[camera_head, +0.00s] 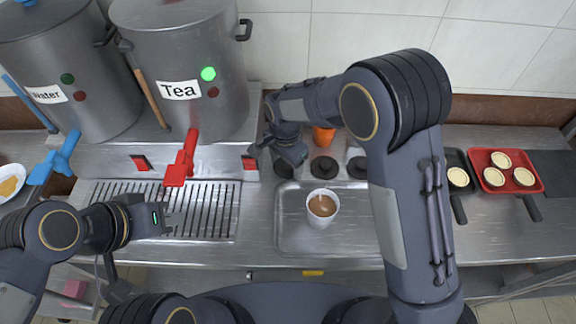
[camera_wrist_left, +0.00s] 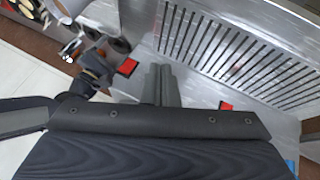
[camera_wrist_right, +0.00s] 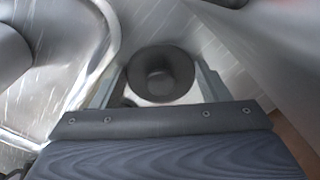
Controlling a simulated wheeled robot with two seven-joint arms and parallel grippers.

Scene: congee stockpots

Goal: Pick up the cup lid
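Round black lids with raised knobs stand behind the shallow metal tray in the head view, with a middle one (camera_head: 322,168) and a right one (camera_head: 357,168) clear to see. My right gripper (camera_head: 288,155) is low by the left end of this row. In the right wrist view a black lid (camera_wrist_right: 163,62) lies between the spread fingers of my right gripper (camera_wrist_right: 160,82); I cannot tell whether they touch it. A white cup (camera_head: 322,207) of brown drink stands uncovered on the tray. My left gripper (camera_head: 168,217) is above the drain grille, its fingers together and empty (camera_wrist_left: 163,85).
Two large steel pots, Water (camera_head: 60,75) and Tea (camera_head: 185,70), stand at the back left with blue (camera_head: 56,160) and red (camera_head: 181,162) taps. A red tray (camera_head: 505,182) of pale round items is at the right. The metal tray (camera_head: 290,238) is bare around the cup.

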